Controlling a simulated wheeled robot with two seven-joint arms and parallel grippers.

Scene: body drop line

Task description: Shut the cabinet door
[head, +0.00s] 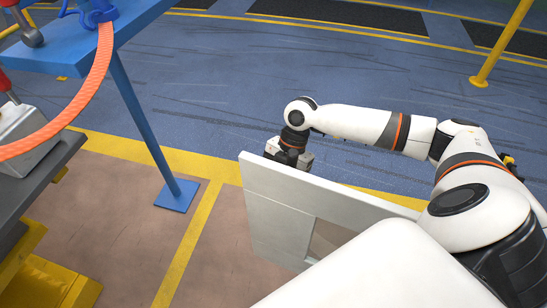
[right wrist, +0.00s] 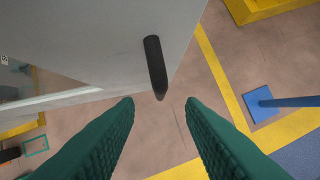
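The cabinet door (head: 272,205) is a pale grey panel with a window-like opening, standing open in the lower middle of the head view. Its grey face (right wrist: 90,35) fills the upper left of the right wrist view. A black bar handle (right wrist: 154,62) sticks out from that face. My right gripper (right wrist: 160,101) is open, its two green ridged fingers spread apart. The handle's end lies just ahead of the gap between the fingertips; I see no grip on it. In the head view my right arm reaches over the door, which hides the fingers. My left gripper is not in view.
A blue stand (head: 177,194) with an orange hose (head: 88,92) is at the left. A grey-topped yellow bench (head: 45,180) is at the left edge. A yellow post (head: 502,50) stands far right. The blue floor (head: 220,75) beyond the door is clear.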

